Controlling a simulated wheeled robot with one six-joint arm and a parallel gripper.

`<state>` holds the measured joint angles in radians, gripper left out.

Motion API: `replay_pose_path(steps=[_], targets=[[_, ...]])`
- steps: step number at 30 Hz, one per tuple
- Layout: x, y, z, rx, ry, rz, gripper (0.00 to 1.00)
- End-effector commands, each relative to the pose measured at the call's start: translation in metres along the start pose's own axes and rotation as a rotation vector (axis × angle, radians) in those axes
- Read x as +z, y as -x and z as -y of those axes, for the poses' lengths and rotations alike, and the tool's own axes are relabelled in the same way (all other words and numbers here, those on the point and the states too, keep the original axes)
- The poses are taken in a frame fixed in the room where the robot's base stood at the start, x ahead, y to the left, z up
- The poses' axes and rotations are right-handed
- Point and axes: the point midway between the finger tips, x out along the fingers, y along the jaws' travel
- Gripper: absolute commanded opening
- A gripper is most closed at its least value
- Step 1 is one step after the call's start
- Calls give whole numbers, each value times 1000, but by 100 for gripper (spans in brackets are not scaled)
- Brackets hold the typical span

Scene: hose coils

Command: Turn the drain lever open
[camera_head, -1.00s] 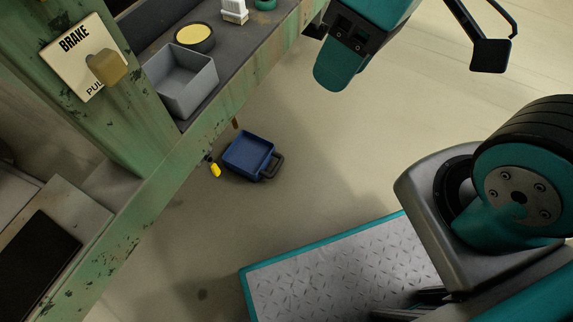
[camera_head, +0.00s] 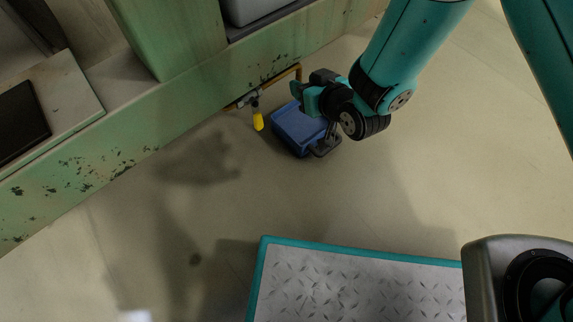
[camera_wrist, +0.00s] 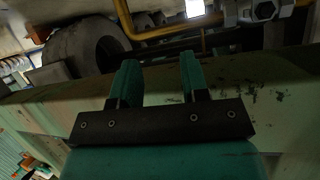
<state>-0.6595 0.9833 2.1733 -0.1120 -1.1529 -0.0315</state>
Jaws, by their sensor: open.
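The drain lever (camera_head: 258,122) has a yellow grip and hangs downward from a small metal valve (camera_head: 248,99) on a brass pipe below the green beam, in the head view. My gripper (camera_head: 298,92) is to the right of the lever, apart from it, above the blue container. In the wrist view my gripper (camera_wrist: 159,70) is open, with two teal fingers and nothing between them. A yellow pipe (camera_wrist: 150,33) and a metal fitting (camera_wrist: 262,11) show at the top there. The yellow grip cannot be made out in the wrist view.
A blue container (camera_head: 298,128) with a dark handle is on the floor below my gripper. The worn green beam (camera_head: 130,135) runs diagonally behind the lever. A grey bin (camera_head: 250,8) stands above it. The floor in front of the lever is clear.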

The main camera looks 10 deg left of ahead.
Motion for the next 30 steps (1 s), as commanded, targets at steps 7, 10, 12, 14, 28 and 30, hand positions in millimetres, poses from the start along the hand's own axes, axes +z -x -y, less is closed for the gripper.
replay_pose_path(steps=[7, 10, 12, 14, 28, 30], targets=[[114, -16, 57, -113, 99, -283, 42], [136, -8, 69, -148, 116, -359, 42], [146, -4, 74, -162, 121, -394, 42], [149, -1, 77, -170, 123, -412, 42], [144, -16, 81, -172, 124, -426, 42], [142, -22, 82, -172, 124, -425, 42]])
